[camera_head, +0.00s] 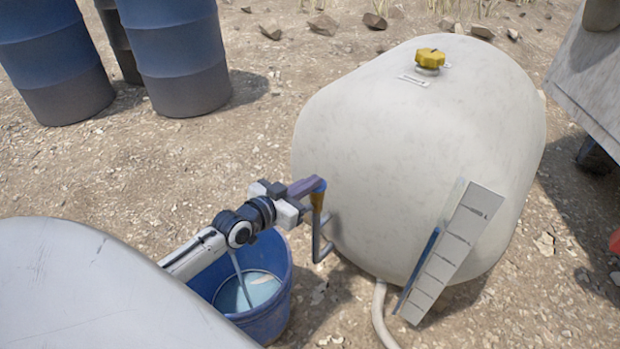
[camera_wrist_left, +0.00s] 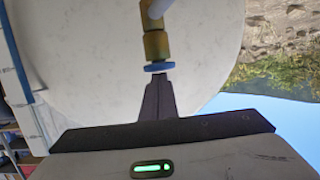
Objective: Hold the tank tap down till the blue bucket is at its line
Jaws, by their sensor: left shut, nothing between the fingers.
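The pale tank (camera_head: 400,140) lies on the gravel with a brass tap (camera_head: 318,201) on its near side. The tap's blue top shows in the left wrist view (camera_wrist_left: 160,67). My left gripper (camera_head: 312,187) is shut and empty, its fingertips at the blue top and seemingly pressing on it. The blue bucket (camera_head: 268,325) stands below, partly hidden by my arm. A thin stream falls into it, and pale liquid (camera_head: 250,291) lies inside below the rim. I cannot make out a clear line on the bucket. My right gripper is not in view.
A marked white gauge board (camera_head: 452,250) stands in front of the tank, near a pale hose (camera_head: 380,316). A yellow cap (camera_head: 430,59) sits on top of the tank. Blue barrels (camera_head: 178,55) stand at the back left. The gravel between is clear.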

